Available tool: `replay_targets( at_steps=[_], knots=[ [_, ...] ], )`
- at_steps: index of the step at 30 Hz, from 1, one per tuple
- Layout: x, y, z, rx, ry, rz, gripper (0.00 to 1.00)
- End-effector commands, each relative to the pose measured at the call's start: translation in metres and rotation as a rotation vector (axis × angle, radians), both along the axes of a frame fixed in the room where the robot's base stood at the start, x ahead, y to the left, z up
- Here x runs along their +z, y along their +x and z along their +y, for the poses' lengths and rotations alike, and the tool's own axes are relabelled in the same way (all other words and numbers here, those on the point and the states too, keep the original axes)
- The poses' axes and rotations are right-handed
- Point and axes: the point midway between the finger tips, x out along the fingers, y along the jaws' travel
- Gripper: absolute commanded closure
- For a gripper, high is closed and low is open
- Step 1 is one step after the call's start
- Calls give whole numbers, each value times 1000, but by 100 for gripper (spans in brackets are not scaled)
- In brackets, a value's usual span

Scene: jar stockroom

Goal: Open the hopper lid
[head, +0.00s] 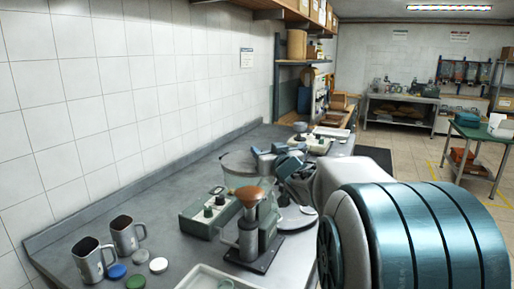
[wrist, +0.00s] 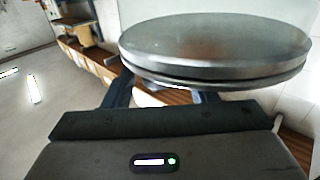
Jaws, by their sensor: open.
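A round, flat metal lid (wrist: 215,45) with a thick rim fills the upper right of the wrist view, close in front of my gripper (wrist: 163,95). My gripper is open; its two dark fingers show partly below the lid's edge, and the lid hides their ends. I cannot tell whether they touch it. In the head view, my gripper (head: 276,160) is over the counter beside a clear bowl-like vessel (head: 236,167), which looks like the hopper. My arm hides part of that area, and the lid cannot be made out clearly there.
On the counter (head: 150,215) stand a press with a brown knob (head: 249,196), a green-grey control box (head: 209,212), two metal jugs (head: 127,236) and several small discs (head: 135,282). A tiled wall (head: 120,90) bounds the left. Shelving (head: 290,85) rises behind.

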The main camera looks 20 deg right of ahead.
Motion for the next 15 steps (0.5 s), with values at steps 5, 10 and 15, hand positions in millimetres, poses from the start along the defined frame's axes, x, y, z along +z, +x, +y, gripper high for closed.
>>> replay_targets(
  at_steps=[5, 10, 15],
  knots=[
    [1, 18, 0, 0, 0, 0, 48],
    [0, 24, 0, 0, -1, 0, 48],
    [0, 24, 0, 0, 0, 0, 48]
  ],
)
